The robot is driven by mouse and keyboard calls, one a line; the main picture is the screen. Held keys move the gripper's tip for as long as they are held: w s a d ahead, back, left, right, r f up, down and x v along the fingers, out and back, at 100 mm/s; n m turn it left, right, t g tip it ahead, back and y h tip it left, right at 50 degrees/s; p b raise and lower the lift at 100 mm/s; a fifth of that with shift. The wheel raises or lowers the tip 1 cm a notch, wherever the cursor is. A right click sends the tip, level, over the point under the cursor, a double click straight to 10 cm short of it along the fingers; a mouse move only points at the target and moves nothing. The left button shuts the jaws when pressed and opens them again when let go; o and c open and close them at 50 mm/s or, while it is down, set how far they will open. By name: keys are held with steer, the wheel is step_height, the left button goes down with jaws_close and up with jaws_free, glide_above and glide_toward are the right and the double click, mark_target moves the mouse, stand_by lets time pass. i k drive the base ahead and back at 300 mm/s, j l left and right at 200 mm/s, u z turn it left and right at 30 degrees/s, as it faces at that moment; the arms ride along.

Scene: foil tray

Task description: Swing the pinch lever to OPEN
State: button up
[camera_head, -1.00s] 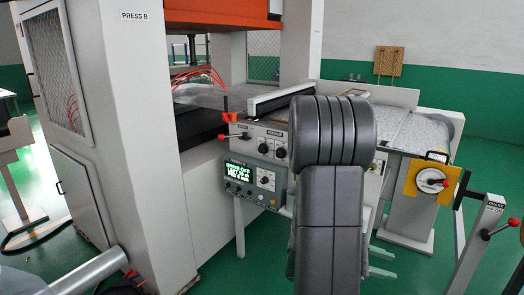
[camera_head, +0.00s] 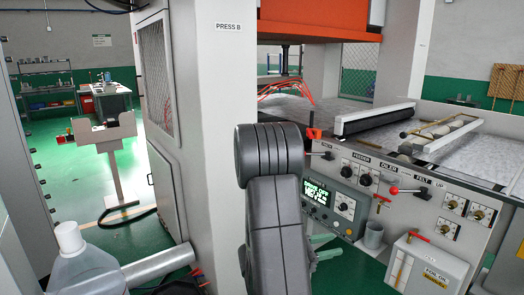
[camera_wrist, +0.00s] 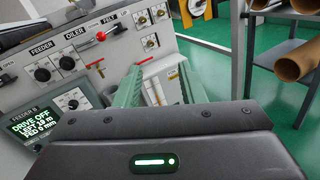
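The feeder panel (camera_head: 400,210) faces me below the bed. A lever with a red knob (camera_head: 394,190) sticks out to the left under the oiler and felt labels; its red knob also shows in the wrist view (camera_wrist: 101,36). A second lever (camera_head: 326,155) sits at the panel's upper left, partly behind my arm. The small lettering is unclear, so I cannot tell which is the pinch lever. My gripper's green fingers (camera_wrist: 158,85) are apart and empty in front of the panel, below the red knob in the wrist view. In the head view they show partly beside my arm (camera_head: 320,246).
A display (camera_head: 317,193) reads DRIVE OFF. Red-handled valves, a grey cup (camera_head: 374,235) and a white box (camera_head: 427,265) project below the panel. The press column (camera_head: 220,100) stands left. A rack with brown rolls (camera_wrist: 295,50) stands right, beyond open green floor.

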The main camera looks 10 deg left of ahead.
mark_target(326, 155)
steer(key=i+j+u, duration=0.2)
steer(key=i, duration=0.8)
steer(key=i+j+u, duration=0.2)
steer(key=i, duration=0.8)
steer(key=l, duration=0.1)
